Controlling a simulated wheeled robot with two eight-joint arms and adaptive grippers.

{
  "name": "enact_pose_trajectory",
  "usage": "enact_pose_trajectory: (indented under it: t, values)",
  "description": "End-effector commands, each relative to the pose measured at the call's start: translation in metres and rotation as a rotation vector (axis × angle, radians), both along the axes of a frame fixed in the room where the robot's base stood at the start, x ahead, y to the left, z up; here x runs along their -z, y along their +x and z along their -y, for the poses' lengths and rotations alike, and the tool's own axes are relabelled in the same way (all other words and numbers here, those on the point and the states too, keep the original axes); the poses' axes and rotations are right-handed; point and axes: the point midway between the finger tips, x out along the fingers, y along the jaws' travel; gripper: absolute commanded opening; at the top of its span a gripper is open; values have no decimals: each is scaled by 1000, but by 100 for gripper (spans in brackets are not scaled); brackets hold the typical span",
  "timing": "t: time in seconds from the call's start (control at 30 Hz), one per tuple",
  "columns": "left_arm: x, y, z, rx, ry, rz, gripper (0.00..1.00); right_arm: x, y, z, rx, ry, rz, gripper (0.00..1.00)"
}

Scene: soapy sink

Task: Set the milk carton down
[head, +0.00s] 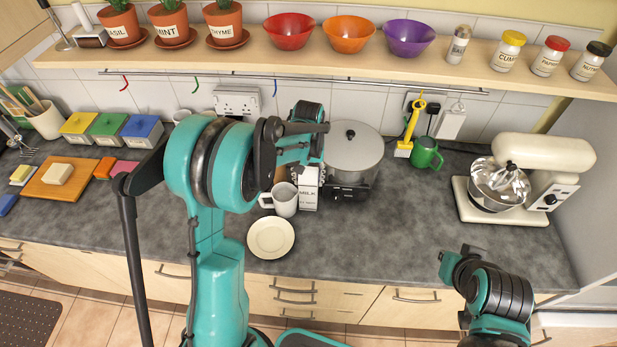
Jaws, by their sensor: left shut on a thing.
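The white milk carton (308,195) is upright at the middle of the counter, just left of the pot, with its MILK label facing me. My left gripper (306,168) is shut on its upper part from above. Whether the carton's base touches the counter is hard to tell. My own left arm covers much of the view to the left of the carton. My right gripper (455,266) is low at the right, over the counter's front edge, far from the carton; its fingers do not show clearly.
A white mug (284,201) stands close on the carton's left, with a cream plate (270,238) in front. A large lidded pot (352,155) is close on the right. The counter (400,215) between is clear.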

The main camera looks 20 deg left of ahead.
Motion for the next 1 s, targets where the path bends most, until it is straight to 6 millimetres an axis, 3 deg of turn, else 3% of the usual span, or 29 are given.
enact_pose_trajectory:
  t: [0.1, 0.13, 0.2, 0.63, 1.0]
  values:
    - [4, 0, 0, 0, 0, 0, 0, 4, 0, 0, 0, 0, 0, 0]
    - [4, 0, 0, 0, 0, 0, 56, 3, 0, 0, 0, 0, 0, 0]
    - [3, 0, 0, 0, 0, 0, 72, 3, 0, 0, 0, 0, 0, 0]
    - [-7, 0, 0, 0, 0, 0, 72, -2, 0, 0, 0, 0, 0, 0]
    - [-84, 0, 0, 0, 0, 0, 72, -11, 0, 0, 0, 0, 0, 0]
